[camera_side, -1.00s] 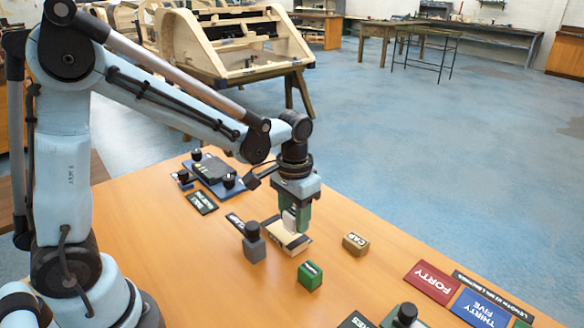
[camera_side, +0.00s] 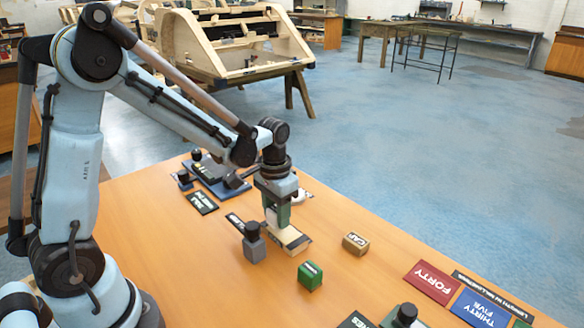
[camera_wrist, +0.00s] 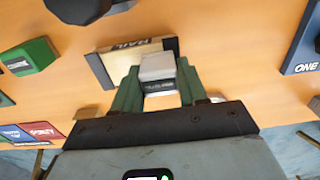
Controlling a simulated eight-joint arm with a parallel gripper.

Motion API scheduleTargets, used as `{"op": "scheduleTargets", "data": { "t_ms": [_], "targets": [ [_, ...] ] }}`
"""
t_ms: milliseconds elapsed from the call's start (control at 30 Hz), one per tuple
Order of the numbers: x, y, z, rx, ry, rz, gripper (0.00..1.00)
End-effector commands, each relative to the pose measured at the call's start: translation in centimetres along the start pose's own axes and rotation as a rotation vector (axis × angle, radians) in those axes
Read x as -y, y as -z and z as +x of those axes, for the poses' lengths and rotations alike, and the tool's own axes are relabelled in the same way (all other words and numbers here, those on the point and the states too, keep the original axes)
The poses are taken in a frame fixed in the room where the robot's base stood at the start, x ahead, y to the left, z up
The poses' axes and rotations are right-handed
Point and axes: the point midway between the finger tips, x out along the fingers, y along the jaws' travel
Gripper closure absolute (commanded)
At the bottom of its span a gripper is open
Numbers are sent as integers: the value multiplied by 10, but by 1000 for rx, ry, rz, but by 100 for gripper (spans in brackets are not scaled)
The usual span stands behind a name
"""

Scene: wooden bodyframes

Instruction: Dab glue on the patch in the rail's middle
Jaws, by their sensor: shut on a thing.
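My gripper (camera_side: 276,220) has green fingers and is shut on a pale grey block-like thing (camera_wrist: 157,66). It has a dark label too small to read; I cannot tell for sure that it is the glue. The rail (camera_side: 296,241) is a short pale wooden piece on the table. In the wrist view the rail (camera_wrist: 107,67) lies just beyond the fingers, with a dark "RAIL" label behind it. The held thing overlaps part of the rail in both views; I cannot tell whether they touch. The patch in the rail's middle is not visible.
A grey block with a dark knob (camera_side: 254,246) stands left of the rail. A green block (camera_side: 310,275) is in front, and a tan block (camera_side: 355,243) to the right. A blue fixture (camera_side: 212,190) lies behind. Red and blue cards (camera_side: 432,282) lie at right.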

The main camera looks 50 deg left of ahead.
Motion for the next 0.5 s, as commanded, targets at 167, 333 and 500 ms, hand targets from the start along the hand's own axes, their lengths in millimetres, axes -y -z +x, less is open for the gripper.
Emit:
{"op": "scheduleTargets", "data": {
  "t_ms": [167,333,500],
  "targets": [
    [-20,0,-1,0,-1,7,86],
    [-36,0,1,0,-1,6,86],
    [-51,0,-1,0,-1,7,86]
  ]
}}
